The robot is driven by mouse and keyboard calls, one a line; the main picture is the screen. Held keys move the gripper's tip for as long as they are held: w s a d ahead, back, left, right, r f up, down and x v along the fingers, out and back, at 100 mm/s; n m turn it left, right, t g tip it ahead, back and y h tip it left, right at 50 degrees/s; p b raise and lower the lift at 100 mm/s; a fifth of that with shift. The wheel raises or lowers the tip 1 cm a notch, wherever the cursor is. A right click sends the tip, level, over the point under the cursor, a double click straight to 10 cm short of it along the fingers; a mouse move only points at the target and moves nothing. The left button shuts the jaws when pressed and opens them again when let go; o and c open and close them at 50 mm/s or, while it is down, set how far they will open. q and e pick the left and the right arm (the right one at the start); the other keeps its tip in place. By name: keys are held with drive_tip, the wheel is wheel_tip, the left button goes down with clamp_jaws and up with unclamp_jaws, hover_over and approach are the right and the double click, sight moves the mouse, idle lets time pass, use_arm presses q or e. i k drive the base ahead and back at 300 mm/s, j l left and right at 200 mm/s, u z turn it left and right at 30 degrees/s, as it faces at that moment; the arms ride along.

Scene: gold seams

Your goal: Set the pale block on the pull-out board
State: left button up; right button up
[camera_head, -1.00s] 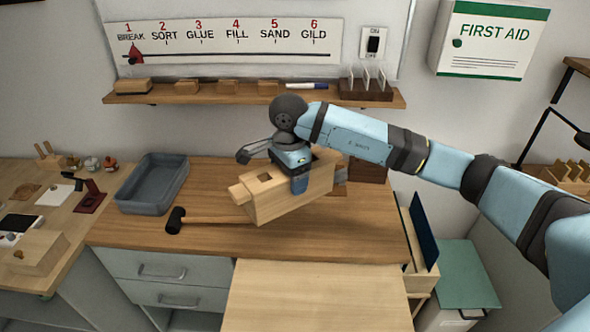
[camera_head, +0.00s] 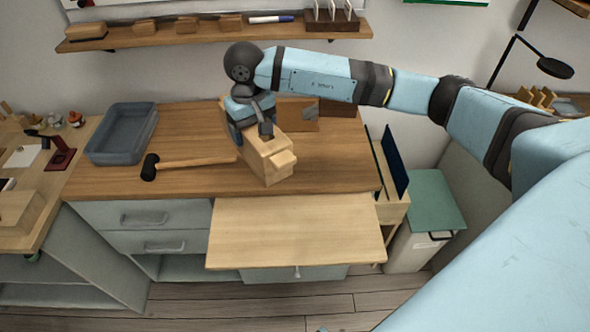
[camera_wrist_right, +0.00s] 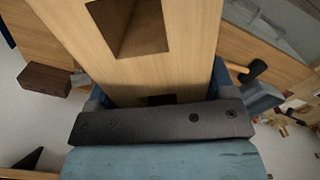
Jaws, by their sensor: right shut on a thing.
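The pale block (camera_head: 270,165) is a long light-wood piece with a stub on its near end and a square hole, which also shows in the wrist view (camera_wrist_right: 80,35). My right gripper (camera_head: 251,125) is shut on it from above, with blue fingers on both sides of the block in the wrist view (camera_wrist_right: 158,95). The block is over the workbench top, just behind the pull-out board (camera_head: 297,235); I cannot tell whether it touches the bench. The board is out, flat and bare. My left gripper is not in view.
A black-headed mallet (camera_head: 195,161) lies left of the block, and a grey tray (camera_head: 122,135) stands farther left. Wooden pieces (camera_head: 298,114) stand behind the block. A green-lidded bin (camera_head: 430,205) is right of the bench. The brown bench top (camera_head: 335,170) is clear right of the block.

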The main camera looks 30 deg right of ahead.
sight(294, 219)
drive_tip(key=k, duration=0.75)
drive_tip(key=k+z, duration=0.2)
drive_tip(key=z, duration=0.15)
drive_tip(key=k+l+z, duration=0.1)
drive_tip(key=z, duration=0.25)
drive_tip(key=j+z, duration=0.15)
drive_tip(key=z, duration=0.95)
drive_tip(key=i+j, duration=0.1)
drive_tip(key=j, duration=0.55)
drive_tip(key=i+j, duration=0.1)
drive_tip(key=j, duration=1.15)
drive_tip(key=i+j, duration=0.15)
drive_tip(key=j, duration=0.5)
drive_tip(key=i+j, duration=0.1)
drive_tip(key=j, duration=0.55)
drive_tip(key=i+j, duration=0.1)
drive_tip(key=j, duration=0.55)
